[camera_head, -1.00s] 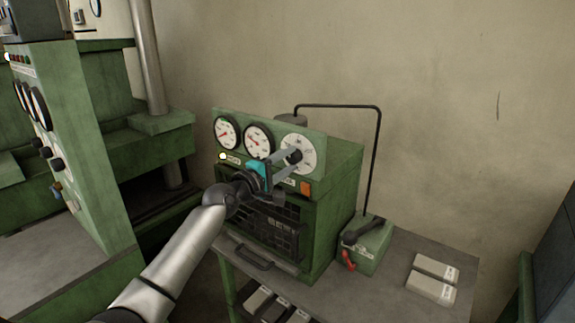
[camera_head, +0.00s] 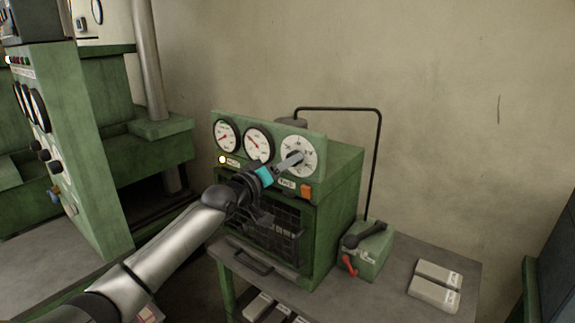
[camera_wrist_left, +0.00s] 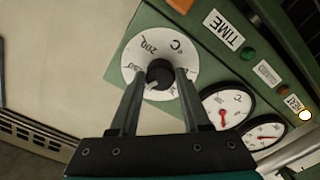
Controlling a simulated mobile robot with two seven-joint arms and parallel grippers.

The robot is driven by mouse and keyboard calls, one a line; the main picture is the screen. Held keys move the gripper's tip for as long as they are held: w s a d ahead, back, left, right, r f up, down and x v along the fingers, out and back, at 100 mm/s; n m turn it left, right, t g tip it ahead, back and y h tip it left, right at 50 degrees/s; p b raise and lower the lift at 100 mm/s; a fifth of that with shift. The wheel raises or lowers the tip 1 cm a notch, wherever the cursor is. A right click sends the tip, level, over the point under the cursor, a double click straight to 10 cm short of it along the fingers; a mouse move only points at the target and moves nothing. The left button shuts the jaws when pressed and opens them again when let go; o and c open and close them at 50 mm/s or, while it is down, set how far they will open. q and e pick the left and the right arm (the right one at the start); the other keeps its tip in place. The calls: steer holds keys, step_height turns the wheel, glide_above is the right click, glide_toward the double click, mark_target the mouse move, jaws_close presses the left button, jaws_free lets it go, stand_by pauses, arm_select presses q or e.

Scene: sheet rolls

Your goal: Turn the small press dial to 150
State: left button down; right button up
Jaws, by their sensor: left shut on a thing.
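The small green press (camera_head: 345,170) stands on a grey table, with two gauges and a white dial on its top panel. The white dial (camera_head: 306,147) has a black knob at its centre. In the left wrist view the dial (camera_wrist_left: 133,65) shows "200" and "°C", and the black knob (camera_wrist_left: 158,76) sits between my fingers. My left gripper (camera_head: 299,157) is shut on the knob, and its fingertips (camera_wrist_left: 160,78) show on either side. The knob's pointer is partly covered, so I cannot read its setting. My right gripper does not show.
Two gauges (camera_head: 257,142) sit left of the dial. An orange switch (camera_head: 306,191) and a TIME label are below it. A green pump box (camera_head: 372,250) with a black lever and pale blocks (camera_head: 433,288) are on the table at right. A larger green machine (camera_head: 75,150) stands at left.

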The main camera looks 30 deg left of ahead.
arm_select(q)
steer(key=m+p, duration=0.1)
steer(key=m, duration=0.5)
stand_by(0.5)
steer(key=shift+c, duration=1.8)
jaws_free()
steer(key=s+a, duration=0.1)
steer(key=s, duration=1.4)
steer(key=shift+a+b, duration=0.15)
steer(key=shift+b, duration=0.15)
steer(key=shift+s, duration=0.1)
